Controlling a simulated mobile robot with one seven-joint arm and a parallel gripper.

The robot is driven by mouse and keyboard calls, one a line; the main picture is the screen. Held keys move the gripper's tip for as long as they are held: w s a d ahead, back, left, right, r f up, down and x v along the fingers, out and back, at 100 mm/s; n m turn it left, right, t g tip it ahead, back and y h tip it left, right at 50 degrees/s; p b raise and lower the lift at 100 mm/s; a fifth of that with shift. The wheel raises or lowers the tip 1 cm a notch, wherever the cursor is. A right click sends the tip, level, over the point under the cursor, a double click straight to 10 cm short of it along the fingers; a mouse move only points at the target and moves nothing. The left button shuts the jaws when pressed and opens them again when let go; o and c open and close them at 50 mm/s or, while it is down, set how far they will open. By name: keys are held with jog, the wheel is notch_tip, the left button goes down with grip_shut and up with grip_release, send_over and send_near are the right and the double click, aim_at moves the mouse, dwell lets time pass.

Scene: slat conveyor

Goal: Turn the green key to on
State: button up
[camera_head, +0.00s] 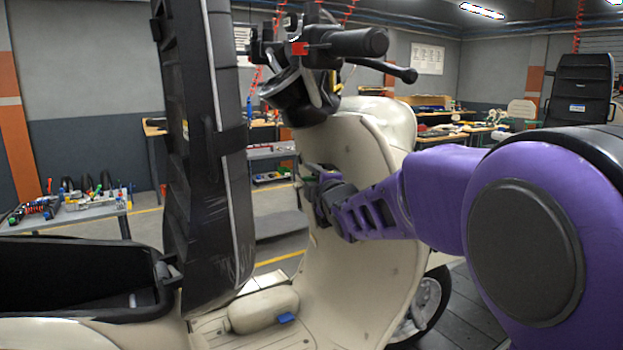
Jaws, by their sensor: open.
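A cream scooter (372,150) stands in front of me, its inner leg shield facing left. My purple arm reaches in from the right. My gripper (309,178) is at the inner face of the leg shield, below the handlebar (345,43). Its jaws are open and small in this view, and I cannot tell whether they touch anything. A red switch (298,48) shows on the handlebar.
The raised black seat (205,150) stands upright to the left, close to the gripper, above an open black storage bin (70,272). A cream box with a blue tab (286,319) sits on the footboard. Workbenches (75,212) stand behind. The footwell between seat and shield is open.

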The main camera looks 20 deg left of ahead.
grip_shut()
